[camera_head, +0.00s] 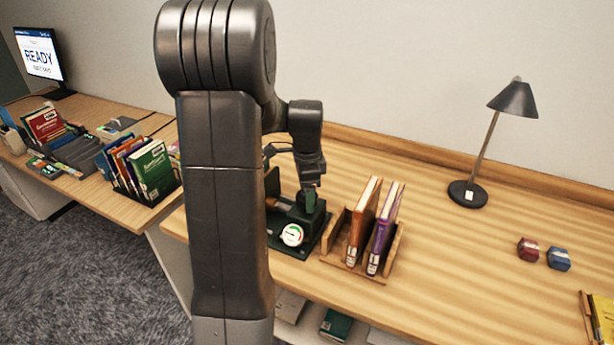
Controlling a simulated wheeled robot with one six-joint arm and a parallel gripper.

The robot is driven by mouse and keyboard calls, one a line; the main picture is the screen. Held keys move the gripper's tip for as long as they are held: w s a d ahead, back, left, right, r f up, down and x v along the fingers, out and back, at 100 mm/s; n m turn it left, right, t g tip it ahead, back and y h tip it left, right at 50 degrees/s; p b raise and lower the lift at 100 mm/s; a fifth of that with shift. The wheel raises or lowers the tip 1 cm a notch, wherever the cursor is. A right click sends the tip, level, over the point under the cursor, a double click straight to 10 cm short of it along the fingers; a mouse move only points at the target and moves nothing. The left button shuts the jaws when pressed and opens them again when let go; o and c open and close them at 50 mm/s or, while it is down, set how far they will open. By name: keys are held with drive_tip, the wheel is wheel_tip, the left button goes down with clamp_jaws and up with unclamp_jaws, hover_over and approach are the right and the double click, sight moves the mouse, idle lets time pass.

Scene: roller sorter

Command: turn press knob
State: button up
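The press (312,243) is a dark green device on the wooden table, partly hidden behind my arm. A round white gauge (291,235) with red and green marks sits on its front. My gripper (312,184) points down at the top of the press, at its right upright. I cannot make out the knob there; the gripper covers that spot. Whether the fingers touch the press, and whether they are open or shut, is too small to tell. A brownish piece shows at the left of the press, beside my arm.
A wooden rack (343,262) with an orange book (364,222) and a purple book (384,229) stands close right of the press. A black lamp (467,193), a red block (528,249) and a blue block (559,259) are farther right. Another desk with book bins is left.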

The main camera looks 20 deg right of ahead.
wheel_tip(320, 180, up, 13)
drive_tip(key=shift+r+b, duration=0.15)
drive_tip(key=shift+b, duration=0.2)
idle(0.4)
wheel_tip(320, 180, down, 14)
drive_tip(key=shift+p, duration=0.4)
drive_tip(key=shift+r, duration=0.15)
